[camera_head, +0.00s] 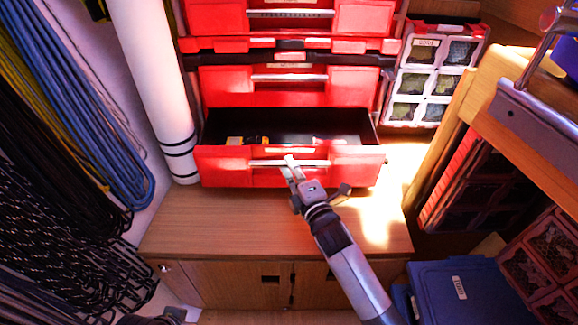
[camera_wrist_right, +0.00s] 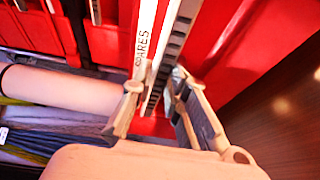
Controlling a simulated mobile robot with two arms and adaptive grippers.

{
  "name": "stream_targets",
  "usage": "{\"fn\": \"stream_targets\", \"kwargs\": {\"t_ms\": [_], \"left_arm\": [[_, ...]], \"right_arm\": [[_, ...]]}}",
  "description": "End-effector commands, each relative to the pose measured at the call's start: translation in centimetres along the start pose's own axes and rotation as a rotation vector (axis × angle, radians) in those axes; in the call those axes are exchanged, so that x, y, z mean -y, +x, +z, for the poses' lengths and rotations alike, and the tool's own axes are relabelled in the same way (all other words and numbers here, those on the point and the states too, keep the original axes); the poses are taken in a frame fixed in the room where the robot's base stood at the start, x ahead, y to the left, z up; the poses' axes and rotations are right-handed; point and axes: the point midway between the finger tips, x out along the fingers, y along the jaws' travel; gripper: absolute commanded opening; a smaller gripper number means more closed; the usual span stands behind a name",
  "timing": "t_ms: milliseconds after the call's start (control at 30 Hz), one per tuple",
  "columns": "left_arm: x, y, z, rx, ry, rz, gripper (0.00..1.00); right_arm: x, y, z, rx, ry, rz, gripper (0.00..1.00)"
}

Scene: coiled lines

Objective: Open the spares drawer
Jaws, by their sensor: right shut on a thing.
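The spares drawer (camera_head: 232,168) is the lowest red drawer in the stack, standing pulled out with its dark inside showing. A small yellow and dark item (camera_head: 248,140) lies inside at the left. Its pale bar handle (camera_head: 316,163) runs across the front. In the right wrist view the drawer's label reads "SPARES" (camera_wrist_right: 145,40) beside the handle.
Closed red drawers (camera_head: 225,87) stand above the open one. The wooden bench top (camera_head: 195,215) in front is clear. A white roll (camera_head: 155,75) stands close on the left, by hanging coiled lines (camera_head: 75,80). A wooden shelf (camera_head: 500,90) and a blue box (camera_head: 470,290) are at the right.

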Motion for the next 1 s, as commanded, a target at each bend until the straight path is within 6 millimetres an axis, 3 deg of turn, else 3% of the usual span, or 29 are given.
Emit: {"fn": "stream_targets", "kwargs": {"t_ms": [100,133,400,767,1000], "left_arm": [[0.0,0.0,0.0,0.0,0.0,0.0,0.4],[-0.1,0.0,0.0,0.0,0.0,0.0,0.4],[-0.1,0.0,0.1,0.003,0.0,0.002,0.4],[-0.8,-0.2,-0.2,0.001,0.002,-0.003,0.4],[-0.7,-0.2,-0.2,0.002,0.002,-0.005,0.4]], "right_arm": [[-0.4,0.1,0.0,-0.001,0.001,0.009,0.0],[-0.4,0.1,0.0,-0.001,0.001,0.009,0.16],[-0.2,0.1,0.0,0.0,0.001,0.005,0.34],[0.0,-0.4,0.0,0.0,0.0,0.0,0.35],[0.1,-4.3,0.0,-0.001,0.0,-0.001,0.35]]}}
